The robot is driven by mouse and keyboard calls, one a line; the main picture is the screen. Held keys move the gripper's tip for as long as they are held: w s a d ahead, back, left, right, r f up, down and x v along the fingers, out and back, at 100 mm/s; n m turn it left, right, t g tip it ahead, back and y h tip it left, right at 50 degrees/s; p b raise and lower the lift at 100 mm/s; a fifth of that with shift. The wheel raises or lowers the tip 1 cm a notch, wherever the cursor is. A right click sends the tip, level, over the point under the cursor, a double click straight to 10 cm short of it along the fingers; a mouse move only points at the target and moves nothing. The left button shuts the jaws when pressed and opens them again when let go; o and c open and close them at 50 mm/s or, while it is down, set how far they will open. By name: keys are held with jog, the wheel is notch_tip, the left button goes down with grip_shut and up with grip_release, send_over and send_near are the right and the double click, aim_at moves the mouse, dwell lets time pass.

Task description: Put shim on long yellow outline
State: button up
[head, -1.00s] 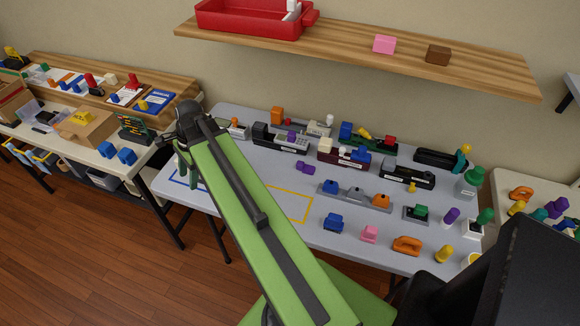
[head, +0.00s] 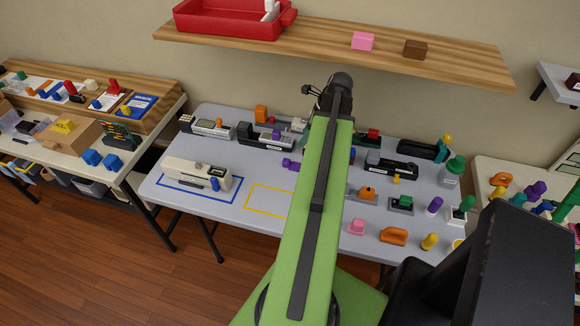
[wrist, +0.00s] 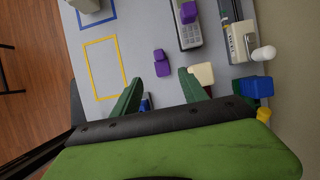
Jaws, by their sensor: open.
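The long yellow outline (head: 247,197) lies on the grey table, right of a blue outline. My arm covers its right end in the head view. In the wrist view the whole yellow outline (wrist: 90,70) shows, with bare table inside it. I cannot tell which piece is the shim; no readable label names it. My gripper (wrist: 160,77) is open above the table, with nothing visible between its fingers. Two purple pieces (wrist: 162,62) lie just beyond the fingertips. In the head view my arm hides the fingertips.
A cream device (head: 198,174) sits inside the blue outline (head: 185,195). Several devices with coloured blocks crowd the table's back. An orange handled piece (head: 393,236) and a pink piece (head: 356,227) lie at front right. A wooden shelf (head: 225,42) overhangs the back.

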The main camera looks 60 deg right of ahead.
jog(key=b, duration=1)
send_over(288, 161)
jog(key=s+d, duration=0.1)
jog(key=s, duration=0.1)
notch_tip(288, 161, down, 11)
jog(key=shift+s+r, duration=0.15)
jog(key=shift+r, duration=0.05)
jog(key=shift+p, duration=0.3)
jog(key=b+x, duration=0.5)
jog(key=shift+f, duration=0.15)
jog(key=shift+a, duration=0.1)
jog(key=shift+c, duration=0.3)
grip_shut()
